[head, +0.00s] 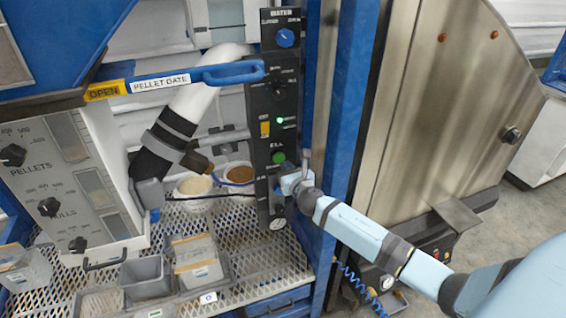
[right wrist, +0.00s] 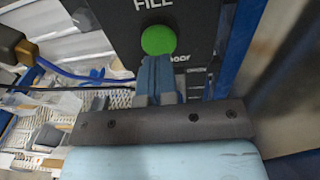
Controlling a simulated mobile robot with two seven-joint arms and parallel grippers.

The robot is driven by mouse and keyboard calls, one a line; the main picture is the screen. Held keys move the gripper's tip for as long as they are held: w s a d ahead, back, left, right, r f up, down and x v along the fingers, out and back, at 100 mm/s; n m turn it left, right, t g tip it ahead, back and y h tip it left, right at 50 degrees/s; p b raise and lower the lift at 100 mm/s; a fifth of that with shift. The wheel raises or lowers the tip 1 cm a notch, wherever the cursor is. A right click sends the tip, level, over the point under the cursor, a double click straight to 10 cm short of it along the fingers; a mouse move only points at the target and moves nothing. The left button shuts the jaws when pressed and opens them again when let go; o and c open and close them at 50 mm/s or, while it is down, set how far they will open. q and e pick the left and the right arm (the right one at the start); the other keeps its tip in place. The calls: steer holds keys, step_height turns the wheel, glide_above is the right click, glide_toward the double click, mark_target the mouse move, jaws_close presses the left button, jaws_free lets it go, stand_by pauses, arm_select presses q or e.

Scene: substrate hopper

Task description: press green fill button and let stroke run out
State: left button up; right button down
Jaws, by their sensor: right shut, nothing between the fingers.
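The green fill button (head: 278,157) is a round green cap low on the black vertical control panel (head: 281,100). In the right wrist view the green button (right wrist: 158,40) sits under the word FILL. My right gripper (head: 284,173) is shut and empty, just below the button in the head view. In the right wrist view its closed blue fingertips (right wrist: 156,62) reach the button's lower edge and overlap it slightly. I cannot tell whether they touch it. The left gripper does not show.
A blue post (head: 346,130) stands close right of the panel. A blue PELLET GATE handle (head: 232,72) and a white pipe (head: 193,103) are to the left. Bowls (head: 238,174) and grey bins (head: 147,278) stand on the mesh shelf below. A small green lamp (head: 279,120) is lit above the button.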

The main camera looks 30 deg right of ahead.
mark_target(280, 159)
steer(key=shift+w+d+f, duration=0.1)
steer(key=shift+w+d, duration=0.05)
steer(key=shift+w, duration=0.6)
steer(key=shift+w+d, duration=0.1)
steer(key=shift+w, duration=0.6)
